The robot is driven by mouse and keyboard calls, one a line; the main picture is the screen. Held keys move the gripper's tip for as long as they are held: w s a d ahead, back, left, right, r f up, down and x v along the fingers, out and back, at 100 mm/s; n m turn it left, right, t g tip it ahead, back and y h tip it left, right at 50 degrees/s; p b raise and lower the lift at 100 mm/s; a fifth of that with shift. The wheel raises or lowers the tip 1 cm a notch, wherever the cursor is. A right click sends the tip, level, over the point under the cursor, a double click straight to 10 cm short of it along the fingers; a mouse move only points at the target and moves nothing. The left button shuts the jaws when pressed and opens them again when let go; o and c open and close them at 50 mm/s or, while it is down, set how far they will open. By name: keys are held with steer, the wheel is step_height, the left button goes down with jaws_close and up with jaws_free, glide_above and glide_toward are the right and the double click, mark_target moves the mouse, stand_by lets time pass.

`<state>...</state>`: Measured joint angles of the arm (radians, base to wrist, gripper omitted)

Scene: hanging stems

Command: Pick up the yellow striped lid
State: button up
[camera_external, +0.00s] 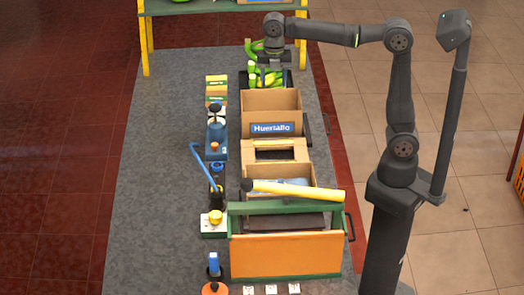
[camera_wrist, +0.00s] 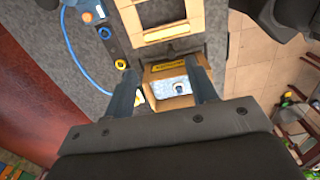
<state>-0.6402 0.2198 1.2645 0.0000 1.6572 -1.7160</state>
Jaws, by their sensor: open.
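I cannot pick out a yellow striped lid with certainty. Small yellow-and-green striped packs (camera_external: 216,84) stand at the far left of the bench row in the external view. In the wrist view, a small cardboard box (camera_wrist: 166,102) with a yellow, dark-marked strip (camera_wrist: 170,66) on its edge lies beyond and between the fingers. My gripper (camera_external: 268,72) is high at the far end of the bench, above or near a dark crate of green and yellow things. In the wrist view my gripper (camera_wrist: 163,78) is open, its two fingers apart with nothing held between them.
A cardboard box (camera_external: 272,100) with a blue label stands mid-row. An orange-fronted green toolbox (camera_external: 285,255) with a yellow handle stands nearest. The grey mat (camera_external: 165,190) is clear on the left.

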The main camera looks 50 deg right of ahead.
steer(key=m, duration=1.8)
glide_above(276, 161)
steer(key=s+a, duration=0.1)
steer(key=a, duration=0.1)
step_height(276, 161, down, 25)
steer(key=shift+d+f, duration=0.1)
steer(key=shift+d, duration=0.05)
steer(key=shift+d+f, duration=0.15)
steer(key=shift+f, duration=1.25)
steer(key=shift+d+f, duration=0.1)
steer(key=shift+f, duration=1.3)
steer(key=c, duration=0.6)
